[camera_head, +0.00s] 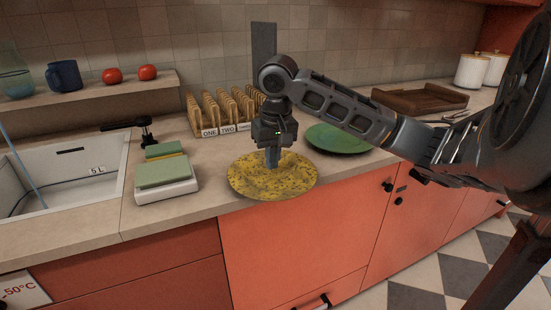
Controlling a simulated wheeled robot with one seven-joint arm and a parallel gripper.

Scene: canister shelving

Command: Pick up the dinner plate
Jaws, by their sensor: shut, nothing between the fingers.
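A yellow, dark-speckled plate (240,180) lies on the counter near its front edge. A green plate (340,138) lies flat behind it to the right, partly hidden by my arm. I cannot tell from this view which of the two is the dinner plate. My gripper (272,162) points straight down over the back middle part of the yellow plate. Its fingers are together with nothing between them. I cannot tell whether the fingertips touch the plate.
A white sink (75,175) and a scale-like box (165,188) with green and yellow sponges are on the left. Wooden racks (222,108) with word labels stand behind my gripper. A brown tray (420,98) and white canisters (475,70) are at the back right. The counter (210,200) ends just in front of the yellow plate.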

